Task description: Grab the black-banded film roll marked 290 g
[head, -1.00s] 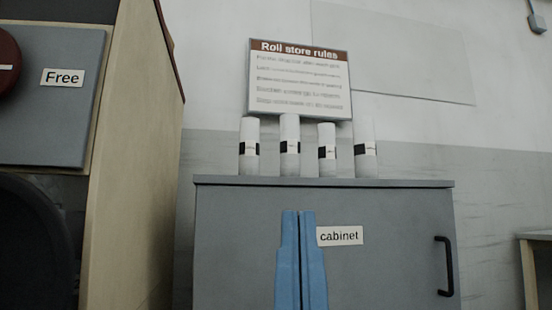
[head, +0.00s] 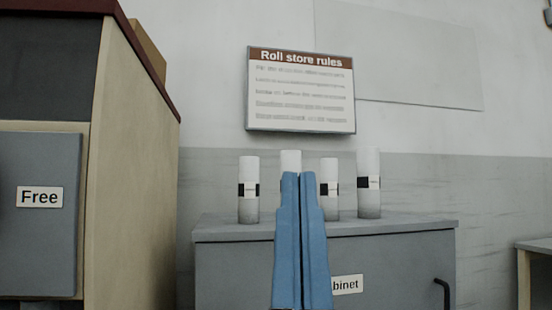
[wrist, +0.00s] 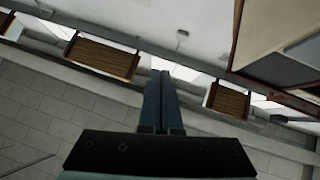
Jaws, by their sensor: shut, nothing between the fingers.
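Several white film rolls with black bands and small labels stand upright in a row on the grey cabinet (head: 215,262): a far left roll (head: 249,205), a second roll (head: 290,161) mostly hidden behind my gripper, a third roll (head: 330,205), and a far right roll (head: 369,200) that looks tallest. The label print is too small to read, so I cannot tell which is marked 290 g. My blue gripper (head: 300,176) is shut and empty, in front of the second roll in the head view. In the wrist view my gripper (wrist: 160,75) points away from the rolls, which are not seen.
A tall wooden unit with a grey door labelled "Free" (head: 40,197) stands on the left. A "Roll store rules" sign (head: 301,90) hangs above the rolls. The cabinet has a black handle (head: 443,292). A low table (head: 533,246) stands at the right edge.

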